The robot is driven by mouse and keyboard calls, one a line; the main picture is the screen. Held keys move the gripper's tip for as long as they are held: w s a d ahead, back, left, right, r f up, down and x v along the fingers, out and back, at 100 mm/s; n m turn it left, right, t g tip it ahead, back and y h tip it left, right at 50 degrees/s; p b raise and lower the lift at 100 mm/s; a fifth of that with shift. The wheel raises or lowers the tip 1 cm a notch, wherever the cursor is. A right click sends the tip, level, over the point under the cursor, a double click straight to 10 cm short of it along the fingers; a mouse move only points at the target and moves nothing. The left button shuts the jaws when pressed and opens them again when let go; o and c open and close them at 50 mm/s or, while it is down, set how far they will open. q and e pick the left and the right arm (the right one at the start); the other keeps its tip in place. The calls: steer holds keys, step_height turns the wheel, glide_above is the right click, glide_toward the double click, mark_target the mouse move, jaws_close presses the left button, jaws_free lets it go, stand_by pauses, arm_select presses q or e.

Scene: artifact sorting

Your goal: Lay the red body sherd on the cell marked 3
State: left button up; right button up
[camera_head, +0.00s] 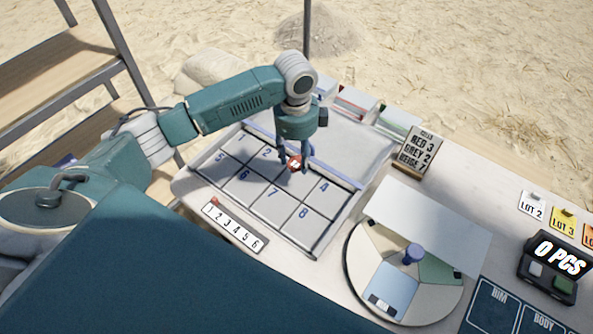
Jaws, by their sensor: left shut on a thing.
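The red body sherd (295,164) is a small red piece with a pale mark on it. My left gripper (294,159) points down and is shut on it. The numbered grid (318,238) lies on the table with cells 2, 4, 5, 6, 7 and 8 readable. The sherd is over the spot between cells 2 and 4, where cell 3 lies; its number is hidden by the gripper and sherd. I cannot tell whether the sherd touches the cell. My right gripper is not in view.
A sign (421,150) reads red 3, grey 2, beige 7. A round sectioned turntable (440,304) with a blue knob stands right of the grid, partly under a pale panel (428,227). A counter (556,262) reads 0 PCS. A numbered strip (234,225) lies in front.

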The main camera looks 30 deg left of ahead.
mark_target(297, 162)
arm_select(q)
step_height(297, 162, down, 3)
steer(key=shift+f, duration=0.65)
step_height(297, 162, down, 3)
steer(key=shift+f+p, duration=0.15)
steer(key=shift+p, duration=0.15)
steer(key=shift+f, duration=0.1)
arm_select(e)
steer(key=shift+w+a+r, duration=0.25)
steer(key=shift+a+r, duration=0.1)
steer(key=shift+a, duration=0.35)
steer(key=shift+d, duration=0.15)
arm_select(q)
steer(key=shift+f, duration=0.2)
steer(key=o, duration=0.8)
steer(key=shift+c, duration=0.2)
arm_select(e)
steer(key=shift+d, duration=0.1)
arm_select(q)
step_height(297, 162, up, 12)
steer(key=shift+s+r+b, duration=0.15)
steer(key=shift+r+b, duration=0.05)
steer(key=shift+b, duration=0.25)
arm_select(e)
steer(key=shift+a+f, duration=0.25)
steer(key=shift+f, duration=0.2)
